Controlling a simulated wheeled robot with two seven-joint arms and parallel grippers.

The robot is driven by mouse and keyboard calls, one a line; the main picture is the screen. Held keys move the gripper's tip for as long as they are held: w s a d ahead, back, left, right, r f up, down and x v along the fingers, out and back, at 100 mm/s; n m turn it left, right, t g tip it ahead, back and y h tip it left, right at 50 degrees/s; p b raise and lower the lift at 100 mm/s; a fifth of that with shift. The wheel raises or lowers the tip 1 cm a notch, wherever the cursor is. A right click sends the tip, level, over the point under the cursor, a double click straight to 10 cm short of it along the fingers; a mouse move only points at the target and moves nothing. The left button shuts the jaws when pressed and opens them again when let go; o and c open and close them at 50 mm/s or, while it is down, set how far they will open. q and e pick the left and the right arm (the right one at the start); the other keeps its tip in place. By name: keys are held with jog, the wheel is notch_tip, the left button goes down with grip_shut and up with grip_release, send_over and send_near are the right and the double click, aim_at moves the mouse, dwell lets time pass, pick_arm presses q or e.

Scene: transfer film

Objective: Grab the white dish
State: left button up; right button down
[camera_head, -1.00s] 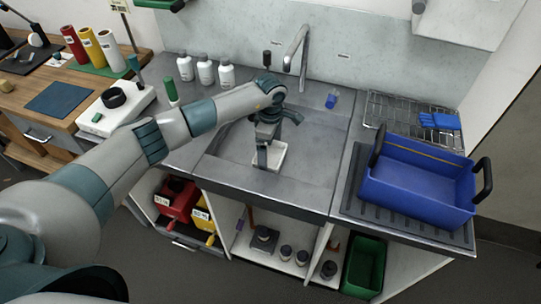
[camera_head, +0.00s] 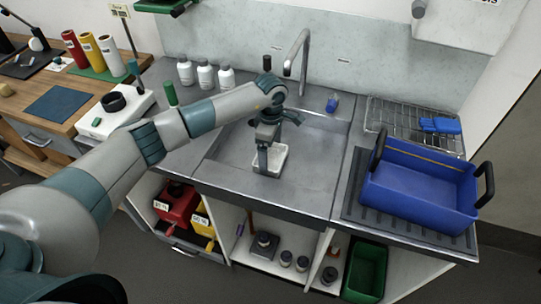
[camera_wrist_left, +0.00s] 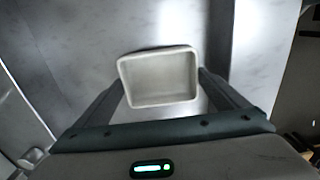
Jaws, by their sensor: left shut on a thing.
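The white dish (camera_head: 281,159) is a small, shallow, rectangular dish in the sink basin. My left gripper (camera_head: 264,163) reaches down into the sink from the left and stands at the dish, partly covering it in the head view. In the left wrist view the dish (camera_wrist_left: 160,77) shows its empty inside between the two fingers of my left gripper (camera_wrist_left: 163,88). The fingers are shut on its two sides. I cannot tell whether the dish touches the sink floor. My right gripper is not in view.
A faucet (camera_head: 297,58) rises behind the sink. White bottles (camera_head: 205,76) stand at the back left. A blue crate (camera_head: 415,195) with black handles sits on the ribbed mat at right, before a wire rack (camera_head: 385,112). The sink floor (camera_head: 315,165) right of the dish is clear.

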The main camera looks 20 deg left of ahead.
pick_arm(q)
notch_tip(320, 180, up, 2)
jog(key=shift+w+r+b, duration=0.1)
jog(key=shift+b, duration=0.7)
jog(key=s+d+r+b, duration=0.4)
jog(key=d+r, duration=0.3)
jog(key=d, duration=0.3)
jog(key=shift+s+d+r+b, duration=0.25)
jog(key=shift+s+b, duration=0.1)
jog(key=shift+s, duration=0.25)
